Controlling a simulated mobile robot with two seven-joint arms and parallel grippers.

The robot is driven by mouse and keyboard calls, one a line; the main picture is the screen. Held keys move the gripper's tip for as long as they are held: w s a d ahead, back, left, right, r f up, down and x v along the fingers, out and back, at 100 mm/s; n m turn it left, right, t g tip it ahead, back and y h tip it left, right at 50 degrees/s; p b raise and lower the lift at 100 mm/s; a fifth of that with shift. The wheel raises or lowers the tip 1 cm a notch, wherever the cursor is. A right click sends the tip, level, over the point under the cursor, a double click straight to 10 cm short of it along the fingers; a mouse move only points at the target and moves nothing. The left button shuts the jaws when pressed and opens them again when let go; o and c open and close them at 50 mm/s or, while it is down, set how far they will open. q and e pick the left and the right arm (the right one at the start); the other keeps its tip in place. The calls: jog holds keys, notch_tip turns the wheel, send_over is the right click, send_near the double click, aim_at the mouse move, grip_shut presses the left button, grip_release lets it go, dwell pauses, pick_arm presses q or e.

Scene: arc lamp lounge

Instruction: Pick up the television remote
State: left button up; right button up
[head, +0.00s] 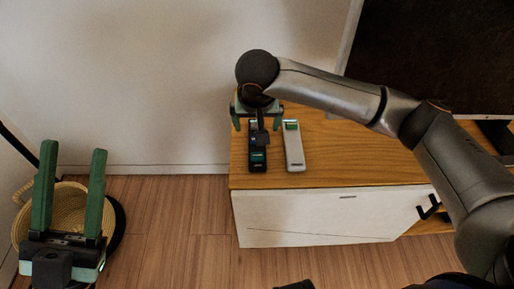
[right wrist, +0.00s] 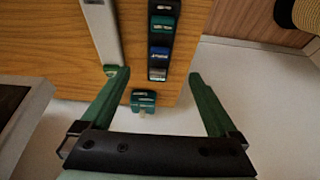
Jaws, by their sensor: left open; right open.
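A slim black remote (head: 258,160) with coloured marks lies on the wooden cabinet top; it also shows in the right wrist view (right wrist: 162,40). A pale grey remote (head: 294,150) lies beside it, with a gap between them; it also shows in the right wrist view (right wrist: 103,30). Which one is the television remote I cannot tell for sure. My right gripper (head: 259,122) is open over the wall-side end of the black remote, partly hiding it. In the right wrist view, the black remote's end lies between the fingertips (right wrist: 159,78). My left gripper (head: 72,153) is open and empty at the lower left.
A small green object (right wrist: 143,100) lies near the cabinet edge in the right wrist view. The cabinet top (head: 350,165) is clear at the front right. A television (head: 430,50) stands at the right. A woven basket (head: 68,200) stands on the floor behind my left gripper.

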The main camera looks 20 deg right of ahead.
jog(key=b+x, duration=0.2)
jog(key=x, duration=0.4)
jog(key=b+x, duration=0.3)
jog(key=x, duration=0.1)
jog(key=shift+w+d+f, duration=0.1)
jog(key=shift+w+f, duration=0.15)
jog(key=shift+f, duration=0.05)
grip_shut()
dwell(0.4)
